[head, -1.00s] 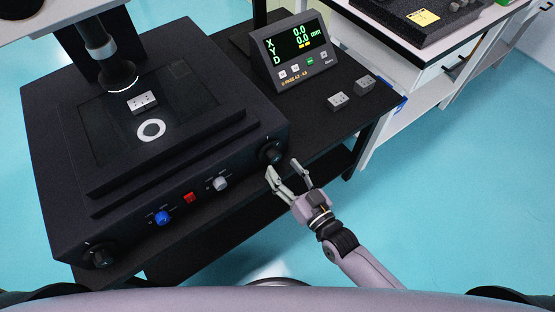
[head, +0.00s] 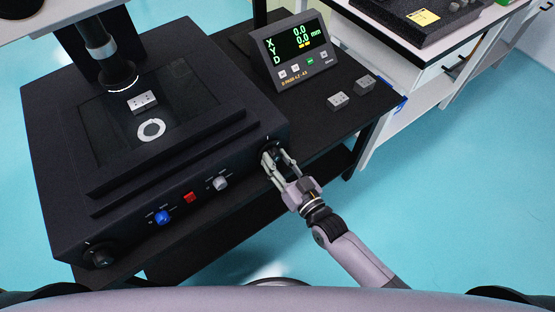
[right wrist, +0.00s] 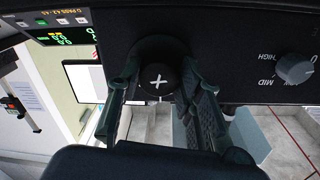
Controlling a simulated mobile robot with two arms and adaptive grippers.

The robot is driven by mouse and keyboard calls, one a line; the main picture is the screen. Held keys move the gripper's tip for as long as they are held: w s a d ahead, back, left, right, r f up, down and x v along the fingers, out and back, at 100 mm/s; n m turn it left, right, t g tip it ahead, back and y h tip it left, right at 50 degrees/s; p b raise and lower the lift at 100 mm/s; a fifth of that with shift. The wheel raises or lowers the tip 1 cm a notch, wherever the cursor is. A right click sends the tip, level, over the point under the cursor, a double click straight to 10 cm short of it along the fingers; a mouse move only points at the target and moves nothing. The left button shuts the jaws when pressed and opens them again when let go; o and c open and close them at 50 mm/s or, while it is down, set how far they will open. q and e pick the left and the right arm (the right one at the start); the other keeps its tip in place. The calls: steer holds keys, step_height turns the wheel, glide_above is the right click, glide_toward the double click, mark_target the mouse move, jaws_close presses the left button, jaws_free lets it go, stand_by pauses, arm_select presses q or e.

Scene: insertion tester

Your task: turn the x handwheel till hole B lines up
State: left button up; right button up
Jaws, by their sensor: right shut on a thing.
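The handwheel at the right end of the tester's front shows a white cross-shaped mark in the right wrist view (right wrist: 158,80); in the head view the same handwheel (head: 270,146) is partly hidden by my fingers. My right gripper (head: 278,157) has one finger on each side of it and is shut on it. The fingers also show in the right wrist view (right wrist: 160,98). A small light block with dark holes (head: 143,102) sits on the stage under the lit column; hole letters are too small to read. My left gripper is not in view.
The readout (head: 296,55) shows X 0.0 and Y 0.0. Two grey blocks (head: 338,101) (head: 364,84) lie on the black table. Another handwheel (head: 99,255) is at the front left. A blue knob (head: 162,217), red switch (head: 190,197) and grey knob (head: 220,183) line the front.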

steer(key=c, duration=0.5)
steer(key=shift+c, duration=0.2)
steer(key=n, duration=0.3)
steer(key=shift+p, duration=0.35)
steer(key=n, duration=0.3)
steer(key=shift+n, duration=0.3)
steer(key=n, duration=0.4)
steer(key=shift+d+f+n, duration=0.1)
steer(key=shift+n, duration=0.3)
steer(key=shift+n+y, duration=0.4)
steer(key=shift+n, duration=1.9)
